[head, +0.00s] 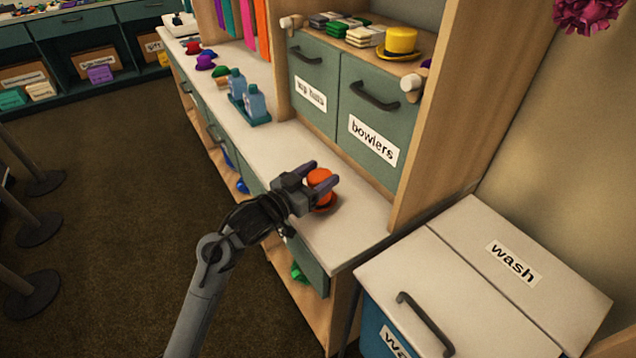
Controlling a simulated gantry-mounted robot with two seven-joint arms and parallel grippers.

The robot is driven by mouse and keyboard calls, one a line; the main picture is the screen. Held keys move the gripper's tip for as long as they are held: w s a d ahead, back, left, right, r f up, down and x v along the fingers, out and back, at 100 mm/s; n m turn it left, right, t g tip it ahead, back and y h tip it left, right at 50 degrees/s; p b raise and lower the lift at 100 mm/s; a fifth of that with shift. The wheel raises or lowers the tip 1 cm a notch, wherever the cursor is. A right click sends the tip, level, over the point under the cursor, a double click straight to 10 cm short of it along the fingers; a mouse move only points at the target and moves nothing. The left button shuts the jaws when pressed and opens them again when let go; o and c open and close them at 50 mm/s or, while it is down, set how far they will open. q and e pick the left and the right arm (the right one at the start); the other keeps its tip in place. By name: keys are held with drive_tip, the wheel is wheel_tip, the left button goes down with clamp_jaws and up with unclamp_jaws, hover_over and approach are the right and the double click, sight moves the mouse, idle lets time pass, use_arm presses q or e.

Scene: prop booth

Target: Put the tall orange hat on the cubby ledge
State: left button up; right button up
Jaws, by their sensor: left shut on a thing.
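The orange hat (319,177) is upright on the white counter (352,226), near its right end. My left gripper (323,175) is shut on it, one finger on each side of the crown. Part of the hat is hidden by the fingers. The cubby (467,110) has two green doors, labelled "top hats" and "bowlers". The ledge on top of the doors (352,52) carries a yellow hat (400,43) and stacks of folded cloths or cards. My right gripper is not in view.
A white-lidded "wash" bin (463,260) stands at the right of the counter. Blue bottles on a tray (248,101) and small coloured hats (205,60) sit farther left on the counter. Posts with round bases (38,228) stand on the floor at left.

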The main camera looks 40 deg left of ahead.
use_arm(q)
drive_tip(key=shift+f, duration=0.45)
drive_tip(key=shift+r, duration=0.1)
drive_tip(key=shift+f, duration=0.25)
drive_tip(key=o, duration=1)
drive_tip(key=shift+r, duration=0.15)
